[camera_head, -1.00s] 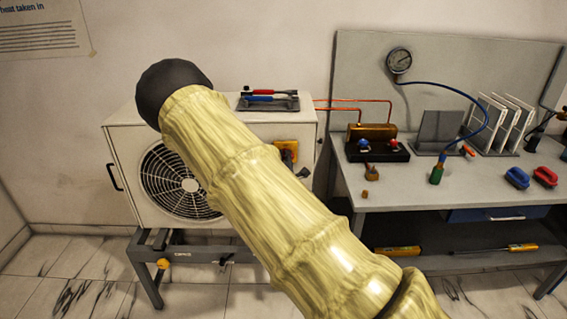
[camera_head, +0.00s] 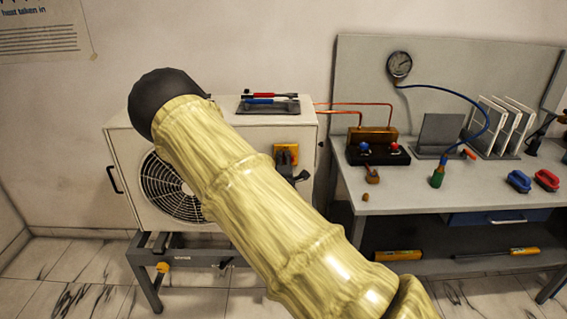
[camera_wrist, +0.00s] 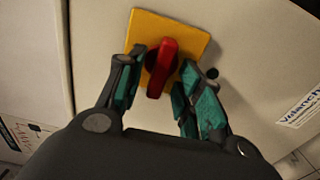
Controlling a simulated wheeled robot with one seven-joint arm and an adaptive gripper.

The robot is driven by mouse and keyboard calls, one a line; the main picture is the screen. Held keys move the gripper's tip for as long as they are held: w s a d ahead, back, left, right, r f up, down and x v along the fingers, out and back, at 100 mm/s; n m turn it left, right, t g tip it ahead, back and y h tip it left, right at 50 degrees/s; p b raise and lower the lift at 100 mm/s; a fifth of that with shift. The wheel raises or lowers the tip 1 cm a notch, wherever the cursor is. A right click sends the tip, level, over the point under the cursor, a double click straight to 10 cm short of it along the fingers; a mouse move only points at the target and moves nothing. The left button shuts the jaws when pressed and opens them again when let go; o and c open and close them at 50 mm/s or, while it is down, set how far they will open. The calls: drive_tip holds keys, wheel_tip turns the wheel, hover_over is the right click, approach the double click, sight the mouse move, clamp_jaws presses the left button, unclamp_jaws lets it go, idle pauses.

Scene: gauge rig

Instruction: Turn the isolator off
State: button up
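The isolator is a yellow square plate (camera_wrist: 187,35) with a red handle (camera_wrist: 161,69) on the side of a white cabinet. In the wrist view the handle lies nearly upright, leaning slightly. In the head view the yellow plate (camera_head: 286,149) shows past my arm, partly covered by the dark fingers. My gripper (camera_wrist: 163,64) is open, with one finger on each side of the red handle. A gap shows beside the handle; I cannot tell whether either fingertip touches the plate.
The white fan unit (camera_head: 120,150) stands on a grey frame and carries a tray (camera_head: 268,106) with red and blue tools. Copper pipes (camera_head: 345,103) join the two.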

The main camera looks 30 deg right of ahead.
drive_tip(key=shift+s, duration=0.1)
drive_tip(key=v, duration=1.2)
drive_tip(key=shift+d+f, duration=0.1)
drive_tip(key=s+a+f+m+g+y, duration=0.2)
drive_tip(key=s+a+f+m+g, duration=0.15)
drive_tip(key=s+f, duration=0.75)
drive_tip(key=s+a+f+m+g+y, duration=0.3)
drive_tip(key=s+f, duration=0.5)
drive_tip(key=f, duration=0.6)
drive_tip(key=s+a+f+m+g+y, duration=0.1)
drive_tip(key=s+a+f+m+g, duration=0.1)
drive_tip(key=s+a, duration=0.3)
drive_tip(key=s+a+f+m+g+y, duration=0.1)
drive_tip(key=s+a+f+g+y, duration=0.1)
drive_tip(key=s, duration=0.9)
drive_tip(key=s+a+f+m+g+y, duration=0.1)
drive_tip(key=s+a+f+m+g, duration=0.1)
drive_tip(key=s+a+f+g, duration=0.2)
drive_tip(key=s+a+f, duration=0.2)
drive_tip(key=s+a, duration=0.2)
drive_tip(key=shift+m+g+y, duration=0.35)
drive_tip(key=shift+y, duration=0.05)
